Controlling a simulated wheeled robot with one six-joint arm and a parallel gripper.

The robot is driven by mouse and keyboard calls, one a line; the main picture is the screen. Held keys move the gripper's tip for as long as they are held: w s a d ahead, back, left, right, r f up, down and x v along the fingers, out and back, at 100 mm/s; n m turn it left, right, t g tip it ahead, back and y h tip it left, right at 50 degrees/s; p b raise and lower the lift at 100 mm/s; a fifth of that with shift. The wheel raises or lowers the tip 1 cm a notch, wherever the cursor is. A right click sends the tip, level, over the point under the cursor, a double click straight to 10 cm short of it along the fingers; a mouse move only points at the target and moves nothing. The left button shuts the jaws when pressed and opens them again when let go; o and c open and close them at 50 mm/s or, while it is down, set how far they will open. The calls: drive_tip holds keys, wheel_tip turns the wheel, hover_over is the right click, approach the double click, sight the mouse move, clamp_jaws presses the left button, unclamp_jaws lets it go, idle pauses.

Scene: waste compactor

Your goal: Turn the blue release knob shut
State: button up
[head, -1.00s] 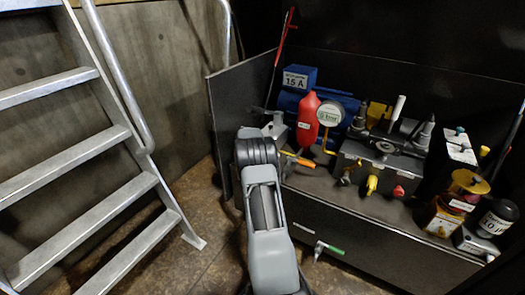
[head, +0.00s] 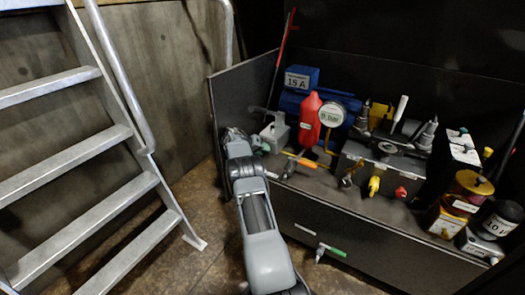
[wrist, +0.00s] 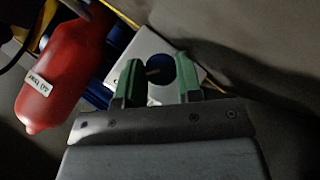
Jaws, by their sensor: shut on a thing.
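The blue release knob (wrist: 160,68) shows in the wrist view as a dark blue round shape against a white block (wrist: 150,45). The two green fingers of my gripper (wrist: 159,80) stand on either side of it, shut on it. In the head view my gripper (head: 259,146) is at the left end of the bench, against the light grey block (head: 274,134). The knob itself is hidden there by my gripper and wrist. I cannot tell how far the knob is turned.
A red bottle (head: 308,122) stands close to the right of the block, also large in the wrist view (wrist: 68,70). Behind are a gauge (head: 331,115) and a blue motor (head: 346,103). A dark side panel (head: 230,95) bounds the left. A stair (head: 95,150) stands further left.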

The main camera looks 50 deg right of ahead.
idle(0.4)
drive_tip(key=o, duration=0.9)
drive_tip(key=t, duration=0.1)
drive_tip(key=m+t, duration=0.1)
drive_tip(key=m+t+y, duration=0.1)
drive_tip(key=t, duration=0.1)
drive_tip(key=shift+s+r+p, duration=0.15)
drive_tip(key=shift+s+p, duration=0.15)
drive_tip(key=shift+p, duration=0.05)
drive_tip(key=t, duration=0.1)
drive_tip(key=m+t, duration=0.1)
drive_tip(key=m+t+y, duration=0.1)
drive_tip(key=shift+s+d+t, duration=0.15)
drive_tip(key=shift+s+t, duration=0.1)
drive_tip(key=shift+t, duration=0.05)
drive_tip(key=v, duration=1.4)
drive_tip(key=shift+s+a+r+n+y+b, duration=0.1)
drive_tip(key=shift+s+a+r+n+y, duration=0.7)
drive_tip(key=shift+a, duration=2.45)
drive_tip(key=shift+s+a+r+n+y+b, duration=0.15)
drive_tip(key=shift+s+a+r+n, duration=0.65)
drive_tip(key=shift+a, duration=2.45)
drive_tip(key=shift+s+a+r+n+y+b, duration=0.1)
drive_tip(key=shift+s+a+r+n+y, duration=0.35)
drive_tip(key=shift+s+a+n, duration=1.8)
